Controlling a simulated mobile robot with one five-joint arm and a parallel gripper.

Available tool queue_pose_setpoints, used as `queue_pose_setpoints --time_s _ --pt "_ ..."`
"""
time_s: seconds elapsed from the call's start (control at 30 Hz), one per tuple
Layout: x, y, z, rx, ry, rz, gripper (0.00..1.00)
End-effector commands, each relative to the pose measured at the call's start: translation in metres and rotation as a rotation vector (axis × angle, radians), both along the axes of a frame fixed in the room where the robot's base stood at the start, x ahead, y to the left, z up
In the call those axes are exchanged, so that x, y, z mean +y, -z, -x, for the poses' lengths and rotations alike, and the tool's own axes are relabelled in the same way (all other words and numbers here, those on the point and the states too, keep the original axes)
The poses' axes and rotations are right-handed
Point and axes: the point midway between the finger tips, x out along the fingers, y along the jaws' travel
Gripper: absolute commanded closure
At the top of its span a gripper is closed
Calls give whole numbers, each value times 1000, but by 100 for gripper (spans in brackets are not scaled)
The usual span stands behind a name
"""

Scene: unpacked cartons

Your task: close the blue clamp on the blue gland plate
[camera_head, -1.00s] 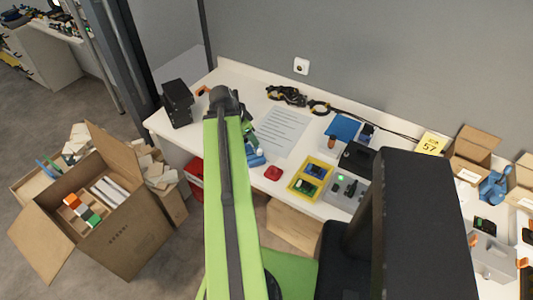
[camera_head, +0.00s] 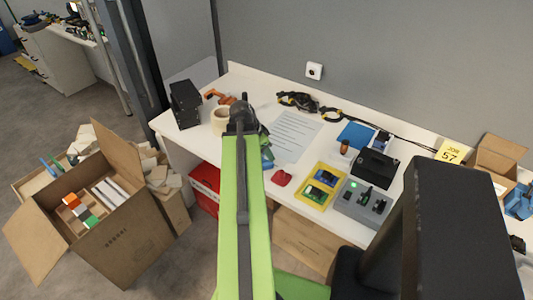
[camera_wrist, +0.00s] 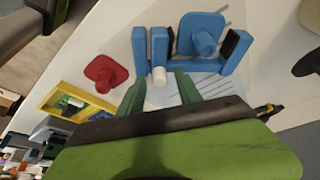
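In the wrist view, a blue plate with a round knob-like fitting (camera_wrist: 200,36), seemingly the gland plate, lies on the table. A blue bracket with upright jaws and a flat bar (camera_wrist: 195,67), seemingly the blue clamp, stands against its near side. A short white-tipped peg (camera_wrist: 159,76) sticks out from the clamp toward me. My gripper (camera_wrist: 159,90) is open, its two green fingers apart on either side of the white tip, not visibly touching it. In the head view, my arm hides most of the blue parts; a bit of blue (camera_head: 267,159) shows beside it.
A red plate with a knob (camera_wrist: 105,74) lies left of the clamp in the wrist view. A yellow tray (camera_head: 308,197) and a grey tray (camera_head: 345,205) stand right of it in the head view. A paper sheet (camera_head: 296,136) and tape roll (camera_head: 219,121) lie nearby.

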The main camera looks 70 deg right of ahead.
Motion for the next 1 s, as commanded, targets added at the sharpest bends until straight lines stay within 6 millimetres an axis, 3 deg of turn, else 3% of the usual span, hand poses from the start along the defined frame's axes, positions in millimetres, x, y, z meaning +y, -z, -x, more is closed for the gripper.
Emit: queue_pose_setpoints --time_s 0.03,0.3,1.0 --pt "0 0 0 0 0 0 64" --pt "0 0 0 0 0 0 99" --pt "0 0 -1 0 -1 0 100"
